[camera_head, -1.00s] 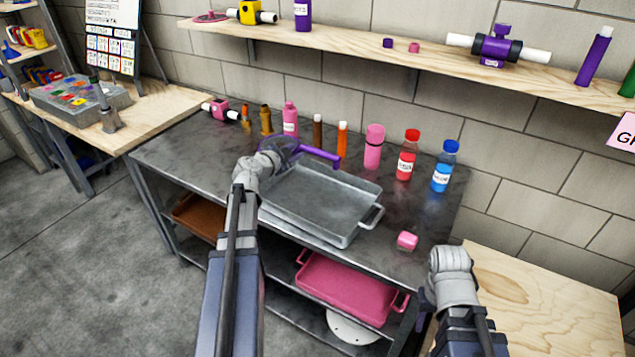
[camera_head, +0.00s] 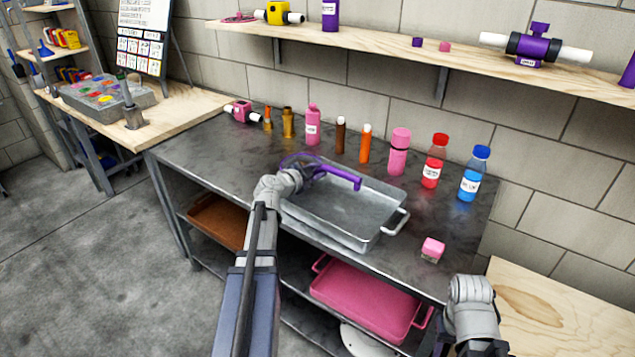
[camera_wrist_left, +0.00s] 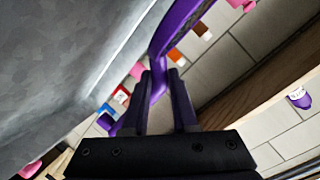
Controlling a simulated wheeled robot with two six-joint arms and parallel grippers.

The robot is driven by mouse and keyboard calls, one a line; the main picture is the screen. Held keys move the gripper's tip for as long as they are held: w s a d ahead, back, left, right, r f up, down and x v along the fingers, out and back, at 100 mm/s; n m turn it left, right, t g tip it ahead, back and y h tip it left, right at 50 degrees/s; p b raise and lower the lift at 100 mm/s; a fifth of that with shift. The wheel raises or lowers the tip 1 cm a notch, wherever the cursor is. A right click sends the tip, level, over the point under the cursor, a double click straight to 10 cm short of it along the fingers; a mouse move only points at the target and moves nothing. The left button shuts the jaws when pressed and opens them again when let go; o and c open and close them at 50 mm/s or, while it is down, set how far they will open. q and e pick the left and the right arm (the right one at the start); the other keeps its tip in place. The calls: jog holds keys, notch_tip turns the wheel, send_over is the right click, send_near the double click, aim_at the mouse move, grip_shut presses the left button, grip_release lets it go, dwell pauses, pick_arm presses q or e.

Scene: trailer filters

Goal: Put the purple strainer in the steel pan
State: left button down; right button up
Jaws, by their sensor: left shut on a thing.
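The purple strainer (camera_head: 343,178) has a thin ring at its left and a straight handle reaching right. My left gripper (camera_head: 302,175) is shut on the strainer; the left wrist view shows the fingers (camera_wrist_left: 165,100) around its purple part (camera_wrist_left: 180,25). The steel pan (camera_head: 388,230) is a grey rectangular tray with end handles on the metal table. The strainer shows over the pan's far left part; its ring appears beyond the far left edge. I cannot tell whether it touches the pan. My right arm is at the lower right; its jaws are not clearly visible.
Several bottles, including a red one (camera_head: 435,160) and a blue one (camera_head: 473,174), stand along the table's back. A pink block (camera_head: 433,249) lies right of the pan. A pink tray (camera_head: 365,300) is on the shelf below. The wooden wall shelf (camera_head: 400,55) runs above.

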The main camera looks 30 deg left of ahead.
pick_arm(q)
jog(key=shift+f+b, duration=0.85)
jog(key=shift+f, duration=0.45)
pick_arm(e)
jog(key=shift+f, duration=1.3)
pick_arm(q)
jog(key=shift+f+b, duration=0.55)
jog(key=c, duration=0.7)
grip_release()
jog(key=shift+r, duration=0.15)
pick_arm(e)
jog(key=shift+f, duration=0.45)
pick_arm(q)
jog(key=shift+r+p, duration=0.15)
jog(key=shift+p, duration=0.15)
jog(key=shift+r+p, duration=0.4)
jog(key=p+v, duration=0.3)
jog(key=v, duration=0.7)
jog(key=shift+s, duration=0.4)
jog(key=shift+s+a+r, duration=0.1)
jog(key=shift+s+r, duration=0.1)
jog(key=shift+s, duration=0.4)
pick_arm(e)
jog(key=shift+r, duration=2.2)
